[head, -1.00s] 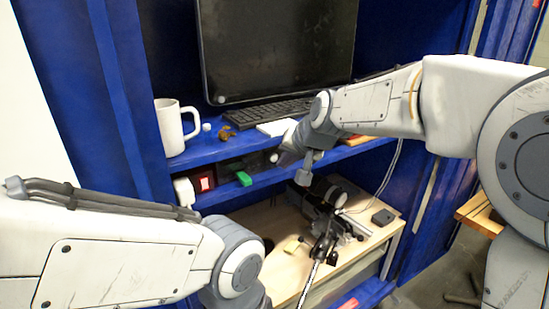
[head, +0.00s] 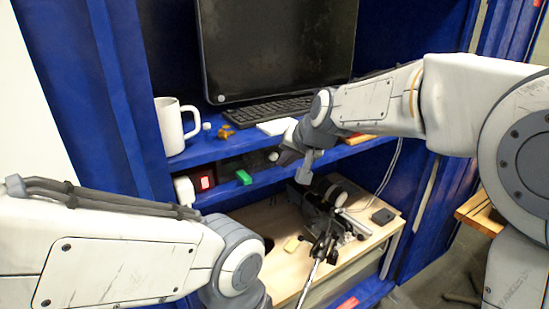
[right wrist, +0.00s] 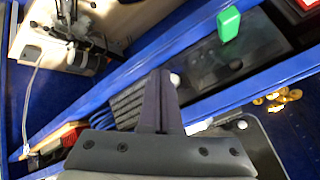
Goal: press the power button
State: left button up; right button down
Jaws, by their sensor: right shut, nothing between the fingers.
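A red lit switch (head: 207,183) sits at the left end of a dark panel (head: 232,166) below the upper shelf. At the top right corner of the right wrist view only a red part (right wrist: 308,4) shows. No label marks the power button. A green block (head: 244,177) sticks out beside the switch; it also shows in the right wrist view (right wrist: 229,23). My right gripper (head: 284,157) is shut and empty, right of the switch and the green block. Its dark fingers (right wrist: 158,90) are together near a small pale knob (right wrist: 175,79). My left gripper is out of view.
A white mug (head: 171,127), a small yellow-brown figure (head: 226,132), a keyboard (head: 265,111) and a monitor (head: 280,50) stand on the blue shelf above. Below, a wooden bench (head: 268,222) holds black equipment (head: 325,205). My left forearm fills the lower left.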

jog(key=shift+w+a, duration=0.1)
dwell(0.7)
jog(key=shift+w+a, duration=0.15)
jog(key=shift+w, duration=0.05)
jog(key=shift+w+a+p, duration=0.2)
jog(key=shift+w+p, duration=0.1)
jog(key=shift+p, duration=0.1)
dwell(0.6)
dwell(0.3)
jog(key=shift+s+d+b, duration=0.45)
jog(key=shift+s+b, duration=0.05)
jog(key=shift+s, duration=0.15)
jog(key=s+d+b, duration=0.1)
jog(key=s, duration=0.1)
jog(key=s+d+b, duration=0.1)
jog(key=s+d, duration=0.1)
jog(key=shift+b, duration=0.4)
